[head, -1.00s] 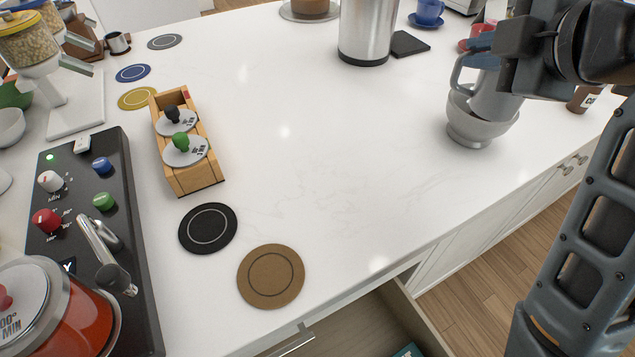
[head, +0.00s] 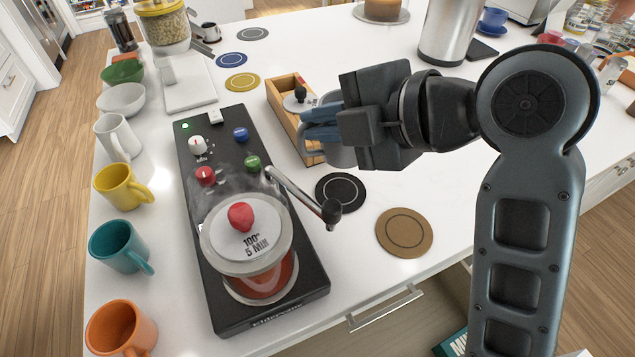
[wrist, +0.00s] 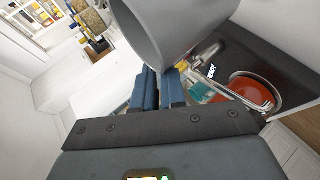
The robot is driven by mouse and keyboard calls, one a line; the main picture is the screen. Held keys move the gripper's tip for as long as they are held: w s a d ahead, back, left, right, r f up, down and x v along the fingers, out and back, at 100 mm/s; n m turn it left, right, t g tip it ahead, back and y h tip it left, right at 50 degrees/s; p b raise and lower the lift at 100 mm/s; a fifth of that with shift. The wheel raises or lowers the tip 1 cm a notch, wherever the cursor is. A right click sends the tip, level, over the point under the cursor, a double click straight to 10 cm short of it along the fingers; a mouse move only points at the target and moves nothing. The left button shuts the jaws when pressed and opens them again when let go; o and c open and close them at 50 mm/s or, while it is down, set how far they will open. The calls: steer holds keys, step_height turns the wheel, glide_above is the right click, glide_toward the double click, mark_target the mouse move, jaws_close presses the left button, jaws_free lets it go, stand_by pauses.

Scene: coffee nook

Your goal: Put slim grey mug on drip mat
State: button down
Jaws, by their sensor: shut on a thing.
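My gripper (head: 322,122) is shut on the slim grey mug (head: 342,156). It holds the mug in the air near the wooden box, and fingers and hand hide part of the mug in the head view. In the wrist view the mug (wrist: 178,28) fills the top middle, close to the fingers (wrist: 160,88). Round mats lie flat on the white counter: a black mat (head: 341,206) and a brown mat (head: 404,233) at the front, a yellow mat (head: 242,82), a blue mat (head: 230,60) and a grey mat (head: 252,34) farther back. All look bare.
The black machine (head: 215,280) with a red pot and a projecting handle (head: 305,195) stands left of the black mat. The wooden box (head: 285,105) is behind the mug. Coloured mugs (head: 120,248) line the left edge. A steel canister (head: 446,30) stands at the back.

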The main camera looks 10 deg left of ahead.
step_height(320, 180, down, 8)
steer(key=shift+f+p, duration=0.2)
steer(key=shift+p, duration=0.2)
steer(key=shift+f, duration=0.15)
steer(key=c, duration=1.2)
jaws_free()
steer(key=shift+d+r, duration=0.15)
steer(key=shift+r, duration=0.05)
steer(key=b+v, duration=0.2)
steer(key=v, duration=0.9)
steer(key=shift+s+d+r, duration=0.15)
steer(key=shift+s+d, duration=0.05)
steer(key=shift+d, duration=0.1)
